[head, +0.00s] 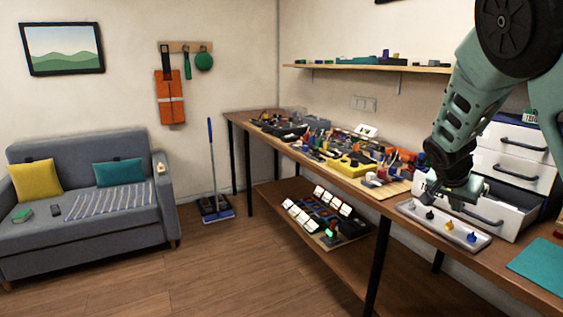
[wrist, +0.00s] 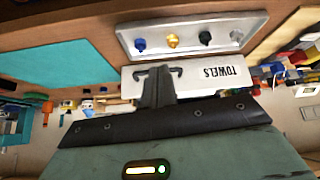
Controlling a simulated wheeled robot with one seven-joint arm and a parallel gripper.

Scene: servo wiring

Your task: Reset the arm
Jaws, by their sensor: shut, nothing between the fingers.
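My gripper (head: 466,194) hangs over the workbench at the right in the head view, in front of the white drawer unit (head: 507,171). In the wrist view its fingers (wrist: 158,72) are together and empty. They point toward a drawer front labelled TOWELS (wrist: 208,75), which has dark handles; I cannot tell whether they touch it. My arm and gripper hide part of the drawer unit in the head view. The lowest drawer (head: 505,222) appears to stick out over the bench.
A pale tray (head: 481,243) holding several small coloured pieces lies just in front of the drawers; it also shows in the wrist view (wrist: 262,21). A teal mat (head: 537,262) lies at the right. Cluttered parts fill the bench to the left. A shelf (head: 365,67) hangs above.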

